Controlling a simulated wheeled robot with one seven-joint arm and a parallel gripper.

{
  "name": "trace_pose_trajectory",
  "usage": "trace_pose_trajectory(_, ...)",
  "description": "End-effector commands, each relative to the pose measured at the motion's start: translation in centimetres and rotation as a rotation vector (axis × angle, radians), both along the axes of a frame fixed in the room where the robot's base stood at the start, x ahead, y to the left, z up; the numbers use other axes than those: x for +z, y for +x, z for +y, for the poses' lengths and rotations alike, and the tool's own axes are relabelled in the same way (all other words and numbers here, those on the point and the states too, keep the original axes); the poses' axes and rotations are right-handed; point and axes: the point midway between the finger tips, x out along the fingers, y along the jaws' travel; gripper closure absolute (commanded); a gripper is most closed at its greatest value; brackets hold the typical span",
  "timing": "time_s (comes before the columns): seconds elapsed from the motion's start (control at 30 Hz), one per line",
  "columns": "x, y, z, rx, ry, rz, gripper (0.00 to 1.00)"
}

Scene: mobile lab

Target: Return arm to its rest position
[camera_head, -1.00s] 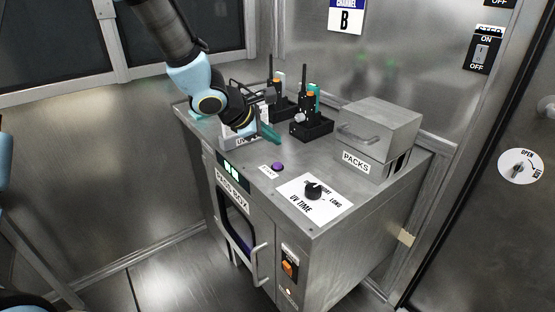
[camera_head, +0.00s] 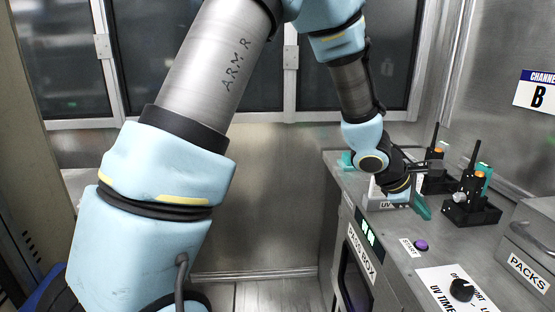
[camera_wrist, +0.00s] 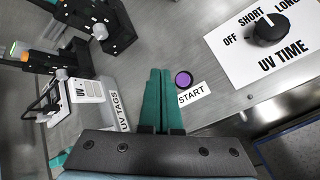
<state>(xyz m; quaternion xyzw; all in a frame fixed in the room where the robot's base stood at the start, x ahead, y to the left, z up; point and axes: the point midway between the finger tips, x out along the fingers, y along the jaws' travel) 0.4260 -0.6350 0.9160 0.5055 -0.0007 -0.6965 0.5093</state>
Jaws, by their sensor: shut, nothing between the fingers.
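My arm (camera_head: 225,60) rises large on the left of the head view, bends at the top and reaches down to the steel pass box (camera_head: 345,222). My gripper (camera_head: 422,210) has teal fingers and hangs low over the box top, beside the white UV tags holder (camera_head: 380,193). In the wrist view the two fingers (camera_wrist: 160,75) lie together with nothing between them. Their tips point just left of the purple START button (camera_wrist: 183,80). Whether the tips touch the box top cannot be told.
Two black holders with handheld radios (camera_head: 470,205) stand behind the gripper. The PACKS box (camera_head: 530,240) is at the right. The UV TIME knob (camera_head: 461,290) sits on the near part of the top. A wall with windows (camera_head: 250,180) is behind the arm.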

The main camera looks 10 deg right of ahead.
Motion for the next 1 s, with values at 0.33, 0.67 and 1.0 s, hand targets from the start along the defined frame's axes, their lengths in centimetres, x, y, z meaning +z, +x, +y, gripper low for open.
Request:
trace_pose_trajectory(0.33,1.1,5.1,14.6,-0.247,0.204,-0.251,1.0)
trace_pose_trajectory(0.67,1.5,5.9,33.1,-0.54,0.524,-0.416,1.0)
trace_pose_trajectory(1.0,2.1,3.7,45.9,-0.769,0.769,-0.452,1.0)
